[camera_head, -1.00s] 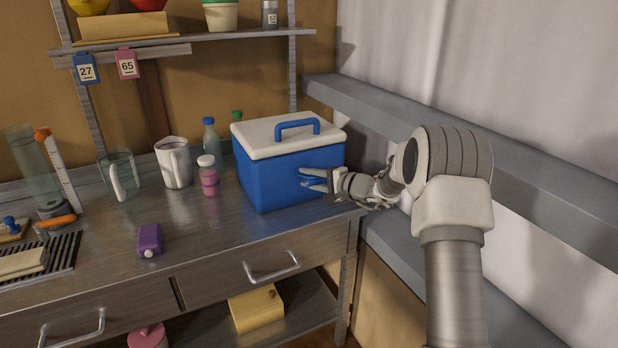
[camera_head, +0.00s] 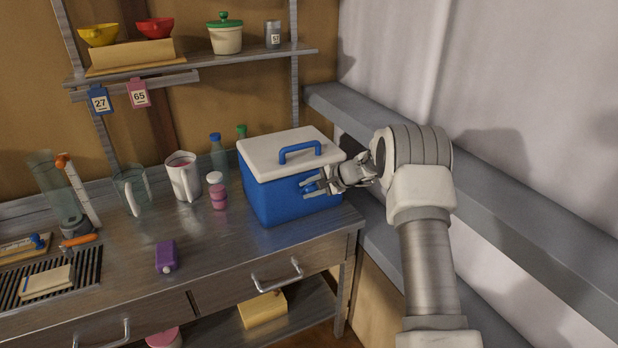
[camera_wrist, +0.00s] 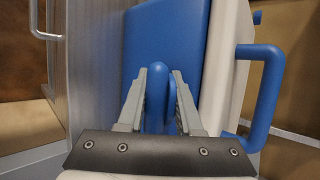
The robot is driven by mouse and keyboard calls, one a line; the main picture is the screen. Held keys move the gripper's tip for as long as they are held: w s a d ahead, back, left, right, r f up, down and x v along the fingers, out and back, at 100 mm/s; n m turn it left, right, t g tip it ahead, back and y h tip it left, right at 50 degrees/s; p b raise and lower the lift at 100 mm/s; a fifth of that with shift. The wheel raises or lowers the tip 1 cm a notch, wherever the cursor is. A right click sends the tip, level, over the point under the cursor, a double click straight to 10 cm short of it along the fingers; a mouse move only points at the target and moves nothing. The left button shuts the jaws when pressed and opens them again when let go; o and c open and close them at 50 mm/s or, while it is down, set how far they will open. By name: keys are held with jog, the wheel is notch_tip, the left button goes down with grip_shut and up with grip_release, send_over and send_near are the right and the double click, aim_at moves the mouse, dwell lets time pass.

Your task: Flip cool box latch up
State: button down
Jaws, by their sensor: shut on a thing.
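The cool box (camera_head: 270,196) is blue with a white lid (camera_head: 262,155) and a blue carry handle (camera_head: 300,150). It stands on the metal bench at its right end, with its lid down. My gripper (camera_head: 308,187) is at the front face of the box, below the lid. In the wrist view, my gripper (camera_wrist: 159,92) is shut on the blue latch (camera_wrist: 157,85), which stands between the two fingers. The carry handle also shows at the right of the wrist view (camera_wrist: 266,90). In the head view my fingers partly hide the latch.
A pink-filled bottle (camera_head: 218,195), a white mug (camera_head: 183,178) and a clear jug (camera_head: 131,190) stand left of the box. A purple bottle (camera_head: 166,256) lies nearer the front. A grey rail (camera_head: 450,175) runs along the wall at right. The bench front between is clear.

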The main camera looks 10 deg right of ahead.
jog(key=shift+w+r+g+p, duration=0.2)
jog(key=shift+r+g+p, duration=0.2)
jog(key=shift+p, duration=0.65)
jog(key=shift+f+g+p, duration=0.15)
jog(key=shift+g+p, duration=0.15)
jog(key=shift+p, duration=0.1)
jog(key=c, duration=0.7)
grip_release()
jog(key=shift+c, duration=0.2)
jog(key=shift+f, duration=0.1)
